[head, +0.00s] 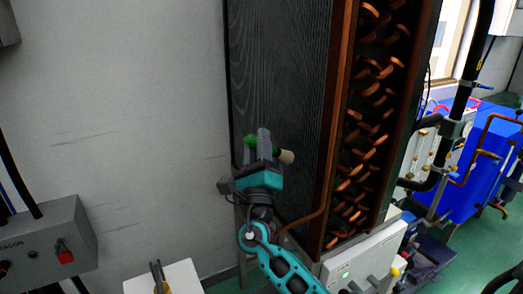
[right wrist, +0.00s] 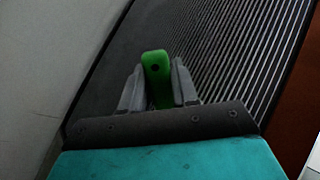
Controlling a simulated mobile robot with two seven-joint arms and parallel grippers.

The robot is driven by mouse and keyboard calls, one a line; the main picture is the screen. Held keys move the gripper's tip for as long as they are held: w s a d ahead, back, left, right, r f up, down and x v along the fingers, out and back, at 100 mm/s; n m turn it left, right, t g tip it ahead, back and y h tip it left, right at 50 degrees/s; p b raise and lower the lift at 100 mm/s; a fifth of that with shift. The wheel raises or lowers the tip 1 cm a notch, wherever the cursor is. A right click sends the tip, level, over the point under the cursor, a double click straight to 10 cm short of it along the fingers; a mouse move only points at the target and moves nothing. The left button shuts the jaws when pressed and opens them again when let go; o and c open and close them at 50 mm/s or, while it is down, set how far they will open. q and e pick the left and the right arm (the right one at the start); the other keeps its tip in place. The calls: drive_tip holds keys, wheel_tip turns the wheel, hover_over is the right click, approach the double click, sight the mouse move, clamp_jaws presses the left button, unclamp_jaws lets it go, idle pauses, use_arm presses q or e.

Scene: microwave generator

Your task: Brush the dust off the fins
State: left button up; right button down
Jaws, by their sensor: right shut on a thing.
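The dark finned panel (head: 285,85) stands upright in the middle of the head view. Its fine parallel fins (right wrist: 240,60) fill much of the right wrist view. My right gripper (head: 264,146) is in front of the panel's lower left part, shut on a brush with a green handle (right wrist: 157,75). In the head view the brush's pale bristle end (head: 287,157) sticks out to the right of the fingers. I cannot tell whether the bristles touch the fins. Part of the handle is hidden by the fingers. My left gripper is not in view.
Copper tube bends (head: 368,110) line the panel's right side. A grey control box (head: 45,243) is at lower left, and a white surface (head: 180,278) stands at the bottom. A white box (head: 360,262) with a green light is below the tubes. Blue equipment (head: 480,170) stands at right.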

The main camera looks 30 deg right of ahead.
drive_tip(key=shift+w+d, duration=0.15)
drive_tip(key=shift+w, duration=0.65)
drive_tip(key=a, duration=0.6)
drive_tip(key=shift+w+b, duration=0.15)
drive_tip(key=shift+b, duration=0.15)
drive_tip(key=shift+a, duration=0.1)
drive_tip(key=a, duration=0.3)
drive_tip(key=shift+w, duration=0.1)
drive_tip(key=shift+d, duration=0.2)
idle(0.6)
